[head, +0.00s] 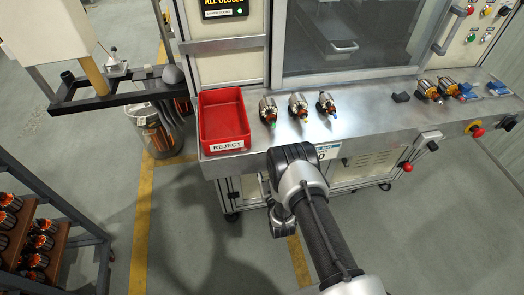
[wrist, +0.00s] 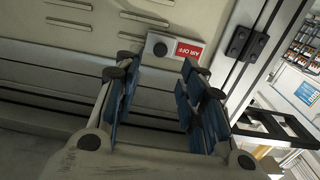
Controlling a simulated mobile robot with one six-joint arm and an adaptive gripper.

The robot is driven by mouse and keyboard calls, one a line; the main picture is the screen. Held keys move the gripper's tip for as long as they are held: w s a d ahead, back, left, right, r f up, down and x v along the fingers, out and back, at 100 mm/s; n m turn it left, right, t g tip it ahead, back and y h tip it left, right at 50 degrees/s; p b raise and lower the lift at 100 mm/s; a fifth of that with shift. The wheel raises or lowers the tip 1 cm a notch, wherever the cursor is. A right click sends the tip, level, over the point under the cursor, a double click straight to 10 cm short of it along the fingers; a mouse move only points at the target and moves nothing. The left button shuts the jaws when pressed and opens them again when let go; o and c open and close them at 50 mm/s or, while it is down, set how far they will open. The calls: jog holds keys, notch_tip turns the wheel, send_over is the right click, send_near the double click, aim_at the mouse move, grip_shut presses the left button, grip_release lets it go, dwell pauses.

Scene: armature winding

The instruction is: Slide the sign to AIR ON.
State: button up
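The sign shows in the wrist view as a red plate (wrist: 187,50) with white letters reading AIR OFF. Directly left of it is a pale square slide plate (wrist: 158,49) with a dark round spot. Both sit on a light, ribbed machine panel. My gripper (wrist: 157,82) is open and empty, its blue-padded fingers apart. The sign and plate appear beyond the fingertips, in line with the gap between them. Touching cannot be seen. In the head view my arm covers the space before the bench, and neither the sign nor the gripper's fingers can be made out.
A steel bench (head: 350,125) carries a red REJECT tray (head: 222,120), several armatures (head: 298,106) and small dark and blue parts. In the wrist view a dark hinge (wrist: 246,45) and frame post stand right of the sign. A rack of armatures (head: 35,240) is at lower left.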

jog(key=b+x, duration=0.2)
jog(key=x, duration=0.5)
jog(key=shift+w, duration=0.4)
jog(key=shift+a, duration=0.1)
jog(key=shift+c, duration=0.2)
jog(key=shift+f, duration=0.1)
grip_shut()
